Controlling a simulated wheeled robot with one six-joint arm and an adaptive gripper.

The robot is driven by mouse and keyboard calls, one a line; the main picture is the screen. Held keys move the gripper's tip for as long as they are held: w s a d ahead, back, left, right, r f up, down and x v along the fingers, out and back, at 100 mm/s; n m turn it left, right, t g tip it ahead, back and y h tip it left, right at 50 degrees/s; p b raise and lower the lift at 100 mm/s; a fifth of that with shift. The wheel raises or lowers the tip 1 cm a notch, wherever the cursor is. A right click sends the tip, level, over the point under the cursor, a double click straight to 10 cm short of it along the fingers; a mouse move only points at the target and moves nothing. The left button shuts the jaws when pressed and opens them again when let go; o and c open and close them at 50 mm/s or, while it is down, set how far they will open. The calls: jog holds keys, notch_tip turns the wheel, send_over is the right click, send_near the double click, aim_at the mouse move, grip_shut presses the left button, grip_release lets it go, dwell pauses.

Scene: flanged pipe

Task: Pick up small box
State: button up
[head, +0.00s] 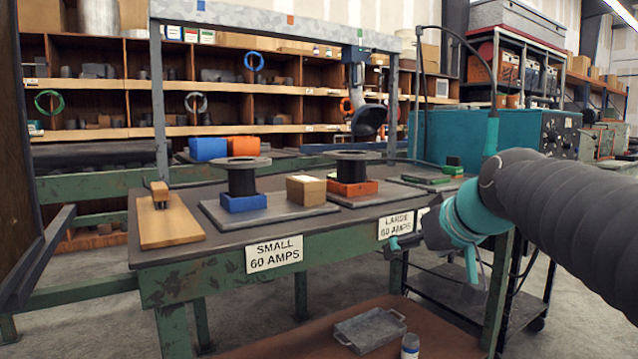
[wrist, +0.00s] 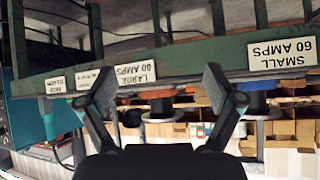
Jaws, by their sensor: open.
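A small brown cardboard box (head: 306,190) sits on the bench in the head view, between two spools, on or at the edge of a grey plate. Its sides look clear of my gripper. My gripper (head: 438,256) is in front of the bench's front edge, to the right of the box and lower in the picture. In the wrist view, which is upside down, my gripper (wrist: 160,88) is open with nothing between its fingers. I cannot clearly pick out the box in that view.
A black spool on a blue block (head: 244,203) stands left of the box, another on an orange block (head: 352,188) right of it. A wooden board (head: 168,222) lies at the left. The bench's front edge carries a "SMALL 60 AMPS" label (head: 274,254). A metal tray (head: 370,330) lies below.

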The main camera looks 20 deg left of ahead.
jog(key=w+a+r+n+y+p, duration=0.1)
jog(key=w+a+r+n+y, duration=0.1)
jog(key=w+a+r, duration=0.5)
jog(key=w+a+r+n+y+p, duration=0.1)
jog(key=w+a+r+n+y, duration=0.15)
jog(key=a+r, duration=0.5)
send_near(305, 178)
jog(key=p+x, duration=0.1)
jog(key=x, duration=0.2)
jog(key=shift+a+f, duration=0.1)
jog(key=shift+a, duration=0.1)
jog(key=shift+p+x, duration=0.45)
jog(key=shift+x, duration=2.75)
jog(key=shift+d+f, duration=0.1)
jog(key=c, duration=1.5)
